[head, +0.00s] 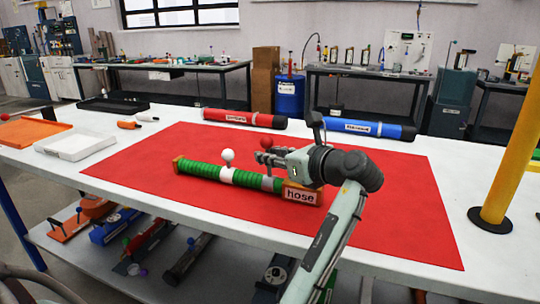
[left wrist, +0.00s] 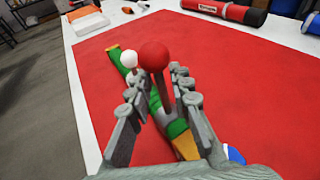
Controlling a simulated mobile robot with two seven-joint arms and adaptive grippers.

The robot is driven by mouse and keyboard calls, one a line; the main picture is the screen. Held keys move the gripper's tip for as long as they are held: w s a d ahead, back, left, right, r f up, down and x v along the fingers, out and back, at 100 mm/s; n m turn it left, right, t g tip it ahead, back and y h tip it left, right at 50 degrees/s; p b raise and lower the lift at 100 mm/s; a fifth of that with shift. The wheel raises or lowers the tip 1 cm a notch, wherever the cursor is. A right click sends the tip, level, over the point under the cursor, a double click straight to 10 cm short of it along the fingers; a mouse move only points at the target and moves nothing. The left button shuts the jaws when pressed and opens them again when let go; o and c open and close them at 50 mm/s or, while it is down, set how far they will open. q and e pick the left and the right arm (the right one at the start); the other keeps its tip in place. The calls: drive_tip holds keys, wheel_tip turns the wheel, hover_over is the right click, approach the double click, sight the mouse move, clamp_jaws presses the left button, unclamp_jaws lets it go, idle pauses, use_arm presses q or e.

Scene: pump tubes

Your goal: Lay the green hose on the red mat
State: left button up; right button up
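The green hose (head: 248,180) has a ribbed body, orange end blocks, a "hose" label, and a white and a red ball knob on stems. It appears to rest on the red mat (head: 390,210), slanting from left to right. My left gripper (head: 264,158) is at the red knob (head: 265,143), above the hose's labelled half. In the left wrist view, its fingers (left wrist: 158,92) are spread on either side of the red knob (left wrist: 153,56) and its stem, with gaps visible. The white knob (left wrist: 129,60) lies beyond. My right gripper is not in view.
A red tube (head: 245,118) and a blue tube (head: 366,126) lie along the mat's back edge. A white tray (head: 75,146) and an orange tray (head: 30,132) are at left. A yellow post (head: 511,150) stands at right. The mat's front right is clear.

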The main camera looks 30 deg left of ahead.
use_arm(q)
drive_tip(key=shift+o, duration=0.2)
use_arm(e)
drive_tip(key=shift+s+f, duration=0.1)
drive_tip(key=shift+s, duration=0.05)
use_arm(q)
drive_tip(key=shift+d, duration=0.1)
drive_tip(key=v, duration=1.2)
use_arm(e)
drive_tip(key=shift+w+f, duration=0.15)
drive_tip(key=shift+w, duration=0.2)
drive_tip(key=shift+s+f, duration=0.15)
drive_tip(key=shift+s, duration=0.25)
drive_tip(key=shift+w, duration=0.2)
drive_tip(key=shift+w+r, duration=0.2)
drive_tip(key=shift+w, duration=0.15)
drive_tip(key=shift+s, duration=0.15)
